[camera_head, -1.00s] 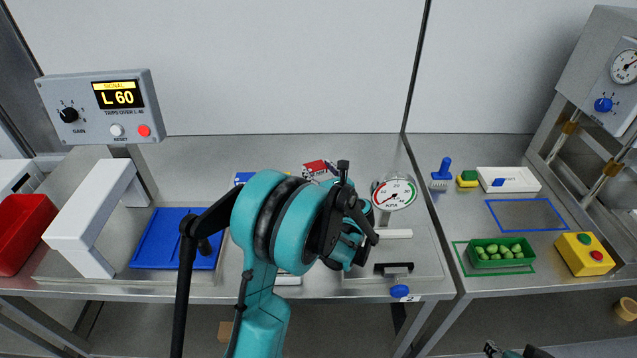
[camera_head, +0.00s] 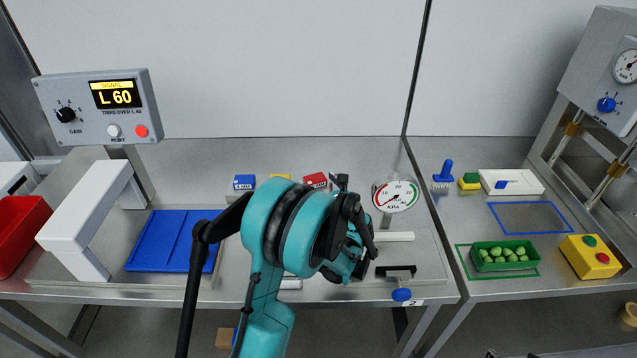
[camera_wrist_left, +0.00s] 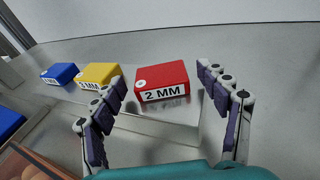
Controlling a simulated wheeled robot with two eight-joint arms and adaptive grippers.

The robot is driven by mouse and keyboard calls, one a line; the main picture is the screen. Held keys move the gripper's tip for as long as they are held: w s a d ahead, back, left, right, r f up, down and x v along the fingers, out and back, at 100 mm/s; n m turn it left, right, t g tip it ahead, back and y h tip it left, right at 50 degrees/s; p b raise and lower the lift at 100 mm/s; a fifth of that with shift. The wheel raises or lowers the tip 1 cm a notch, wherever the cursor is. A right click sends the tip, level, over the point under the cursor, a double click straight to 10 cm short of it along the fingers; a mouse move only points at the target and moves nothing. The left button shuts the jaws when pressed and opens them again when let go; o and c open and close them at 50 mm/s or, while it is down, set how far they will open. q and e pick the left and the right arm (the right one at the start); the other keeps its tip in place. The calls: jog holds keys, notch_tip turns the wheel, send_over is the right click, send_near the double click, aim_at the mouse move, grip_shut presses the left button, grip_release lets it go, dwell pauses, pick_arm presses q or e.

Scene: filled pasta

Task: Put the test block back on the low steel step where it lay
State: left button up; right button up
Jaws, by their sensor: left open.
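The red block marked 2 MM (camera_wrist_left: 162,82) is between and just beyond the fingers of my left gripper (camera_wrist_left: 161,76) in the left wrist view.
A gauge (camera_head: 396,195) stands close right of my left gripper. A blue tray (camera_head: 165,240) and a white bridge-shaped stand (camera_head: 85,215) are on the left. The right table holds a green tray (camera_head: 505,266) of filled pasta and a yellow button box (camera_head: 590,257).

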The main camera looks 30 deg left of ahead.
pick_arm(q)
jog(key=shift+d+r, duration=0.1)
jog(key=shift+r, duration=0.15)
jog(key=p+v, duration=0.3)
jog(key=v, duration=0.9)
jog(key=shift+f, duration=0.15)
